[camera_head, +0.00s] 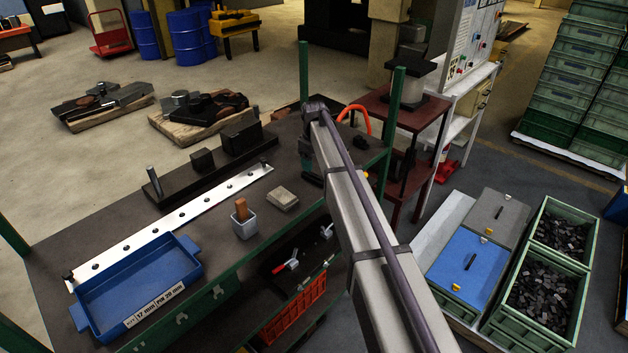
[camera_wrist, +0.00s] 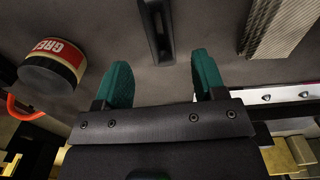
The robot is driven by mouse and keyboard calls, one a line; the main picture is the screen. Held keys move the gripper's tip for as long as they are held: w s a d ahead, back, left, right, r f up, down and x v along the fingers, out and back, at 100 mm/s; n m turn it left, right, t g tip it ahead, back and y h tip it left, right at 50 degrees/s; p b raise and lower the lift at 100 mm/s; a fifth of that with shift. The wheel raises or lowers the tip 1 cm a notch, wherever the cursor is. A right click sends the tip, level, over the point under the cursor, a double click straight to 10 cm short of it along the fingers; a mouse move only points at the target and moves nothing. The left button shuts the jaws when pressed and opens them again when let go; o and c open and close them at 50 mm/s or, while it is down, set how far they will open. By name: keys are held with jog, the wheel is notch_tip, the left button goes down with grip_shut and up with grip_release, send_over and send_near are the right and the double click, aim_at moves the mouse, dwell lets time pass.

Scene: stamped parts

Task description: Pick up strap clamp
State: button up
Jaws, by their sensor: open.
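A dark, narrow metal bar with a long slot, which looks like the strap clamp (camera_wrist: 155,32), lies on the dark bench top in the wrist view. It is at the top middle, and its upper end runs out of the picture. My gripper (camera_wrist: 160,62) is open, with its two green fingers apart. The bar's lower end shows between and beyond the fingertips, and nothing is gripped. Whether the fingers are level with the bar cannot be told. In the head view my arm hides the clamp and most of my gripper.
A round tin (camera_wrist: 50,68) stands left of my gripper, and a ribbed grey block (camera_wrist: 283,28) lies to the right. On the bench (camera_head: 85,240) are a blue tray (camera_head: 140,283), a small cup (camera_head: 244,224), a perforated light strip (camera_head: 170,221) and dark blocks. Green posts (camera_head: 304,85) rise at the bench corners.

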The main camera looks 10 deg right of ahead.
aim_at(314, 177)
notch_tip(314, 177, down, 7)
jog(key=b, duration=0.6)
jog(key=shift+r, duration=0.2)
jog(key=shift+s+r, duration=0.1)
jog(key=shift+r, duration=0.2)
jog(key=shift+c, duration=0.4)
grip_shut()
